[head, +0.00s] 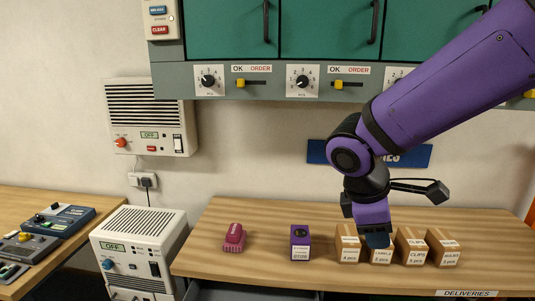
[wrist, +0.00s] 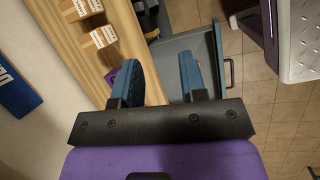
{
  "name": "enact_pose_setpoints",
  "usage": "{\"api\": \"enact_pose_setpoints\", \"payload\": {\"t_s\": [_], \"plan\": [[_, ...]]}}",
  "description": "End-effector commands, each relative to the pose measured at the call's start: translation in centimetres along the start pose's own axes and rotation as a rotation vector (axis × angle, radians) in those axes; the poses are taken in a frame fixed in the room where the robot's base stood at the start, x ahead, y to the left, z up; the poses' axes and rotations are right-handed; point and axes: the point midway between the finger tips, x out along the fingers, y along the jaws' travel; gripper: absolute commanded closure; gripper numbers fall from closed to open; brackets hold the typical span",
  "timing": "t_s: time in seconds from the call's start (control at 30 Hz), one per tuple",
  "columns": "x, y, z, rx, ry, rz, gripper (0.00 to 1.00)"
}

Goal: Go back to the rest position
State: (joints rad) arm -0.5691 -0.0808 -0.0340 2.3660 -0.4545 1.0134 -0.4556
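My gripper (head: 378,241) hangs from the purple arm in front of the row of cartons above the wooden counter (head: 275,220), fingers pointing down in the head view. In the wrist view its two blue fingers (wrist: 163,70) stand apart with nothing between them. In the head view it covers part of the labelled cartons behind it. I cannot tell whether it touches anything.
Small cardboard cartons (head: 411,246) stand on the counter, with a purple box (head: 300,243) and a maroon device (head: 235,238) further left. A grey drawer (wrist: 205,45) stands open below the counter. A white power unit (head: 138,245) stands at left.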

Motion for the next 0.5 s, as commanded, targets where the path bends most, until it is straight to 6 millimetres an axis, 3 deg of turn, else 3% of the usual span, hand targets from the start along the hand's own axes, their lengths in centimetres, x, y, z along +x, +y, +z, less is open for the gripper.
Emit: {"api": "enact_pose_setpoints", "payload": {"t_s": [0.03, 0.2, 0.5], "plan": [[-0.5, 0.1, 1.6, 0.086, 0.034, -0.007, 0.61], [-2.0, -0.4, 5.9, 0.375, 0.143, -0.039, 0.61], [-4.4, -2.7, 12.3, 0.870, 0.339, -0.079, 0.61]]}}
